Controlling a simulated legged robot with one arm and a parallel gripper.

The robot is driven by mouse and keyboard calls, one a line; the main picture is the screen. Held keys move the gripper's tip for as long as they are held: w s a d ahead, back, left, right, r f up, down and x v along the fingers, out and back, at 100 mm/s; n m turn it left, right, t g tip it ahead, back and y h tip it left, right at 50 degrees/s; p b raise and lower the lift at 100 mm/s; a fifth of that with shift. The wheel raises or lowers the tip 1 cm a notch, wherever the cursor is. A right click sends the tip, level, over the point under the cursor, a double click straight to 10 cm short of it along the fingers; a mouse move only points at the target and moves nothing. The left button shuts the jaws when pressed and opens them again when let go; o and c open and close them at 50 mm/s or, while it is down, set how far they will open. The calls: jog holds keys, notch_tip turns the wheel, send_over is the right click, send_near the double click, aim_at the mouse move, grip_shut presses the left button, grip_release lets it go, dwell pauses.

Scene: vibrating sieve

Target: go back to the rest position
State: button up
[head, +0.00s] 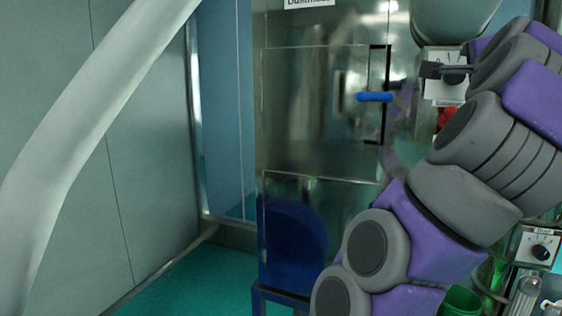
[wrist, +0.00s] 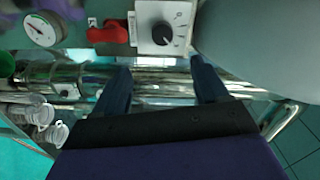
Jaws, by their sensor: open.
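My gripper (wrist: 160,80) is open and empty, with its two dark fingers spread apart in the wrist view. Nothing lies between the fingers. A white panel with a black rotary knob (wrist: 163,34) is beyond the fingertips, and the gripper appears apart from it. In the head view my gripper (head: 436,70) is at the upper right, in front of a white knob panel (head: 446,90). My purple and grey arm covers the right side of that view and hides part of the machine behind it.
A steel cabinet (head: 310,110) with a blue handle (head: 375,97) stands ahead. A thick pale tube (head: 70,150) crosses the left. A red knob (wrist: 108,32), a gauge (wrist: 40,29) and clear containers (wrist: 45,120) are near the gripper. Green floor (head: 190,280) shows at lower left.

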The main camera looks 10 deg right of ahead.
jog(key=w+a+f+n+g+y+b, duration=0.1)
jog(key=w+a+f+n+y, duration=0.25)
jog(key=w+a+n, duration=0.2)
jog(key=w+a+f+n+y+b, duration=0.1)
jog(key=w+a+f+n+y, duration=0.1)
jog(key=w+a+n+y, duration=0.3)
jog(key=s+a+f+n+g+y+b, duration=0.25)
jog(key=a+f+n+g, duration=0.35)
jog(key=a+f, duration=0.95)
jog(key=s+a+f+n+g+h+b, duration=0.1)
jog(key=s+f+n+g, duration=0.1)
jog(key=s+f, duration=0.65)
jog(key=s+a+f+n+g+b, duration=0.1)
jog(key=s+a+f+n+g, duration=0.2)
jog(key=f, duration=1)
jog(key=s+d+f+g+b, duration=0.1)
jog(key=s+f+g, duration=0.4)
jog(key=s+f, duration=1.6)
jog(key=s+d, duration=0.1)
jog(key=s, duration=0.3)
jog(key=shift+d+f+h+b, duration=0.2)
jog(key=shift+f+h+b, duration=0.1)
jog(key=shift+h+b, duration=0.1)
jog(key=shift+w, duration=0.1)
jog(key=shift+c, duration=0.5)
